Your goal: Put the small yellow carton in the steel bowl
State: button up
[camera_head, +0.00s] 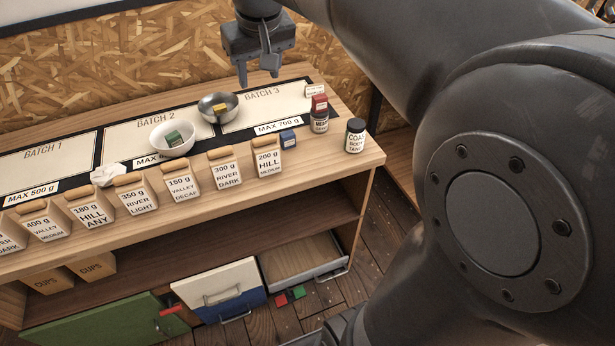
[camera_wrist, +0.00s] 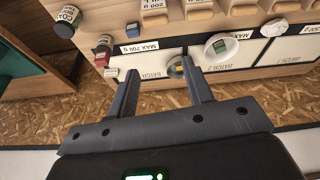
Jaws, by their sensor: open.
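The small yellow carton (camera_head: 219,108) lies inside the steel bowl (camera_head: 206,104), which stands on the counter between the BATCH 2 and BATCH 3 panels. In the wrist view the carton (camera_wrist: 180,68) shows in the bowl (camera_wrist: 171,73), partly covered by a finger. My gripper (camera_head: 257,80) is above the counter, up and to the right of the bowl in the head view, apart from it. Its fingers (camera_wrist: 160,82) are spread with nothing held between them.
A white bowl (camera_head: 157,141) holding a green carton (camera_head: 174,139) stands left of the steel bowl. A blue carton (camera_head: 288,139), a jar with a red carton on top (camera_head: 319,119) and a dark jar (camera_head: 355,136) stand at right. Labelled bags (camera_head: 227,166) line the front edge. A lower drawer (camera_head: 298,258) is open.

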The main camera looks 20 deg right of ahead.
jog(key=s+f+t, duration=0.1)
jog(key=s+f, duration=0.4)
jog(key=s, duration=0.5)
jog(key=s+d+f+m, duration=0.1)
jog(key=s+f, duration=0.3)
jog(key=s, duration=0.6)
jog(key=shift+d+f+t, duration=0.2)
jog(key=shift+f+t, duration=0.2)
jog(key=shift+o, duration=0.5)
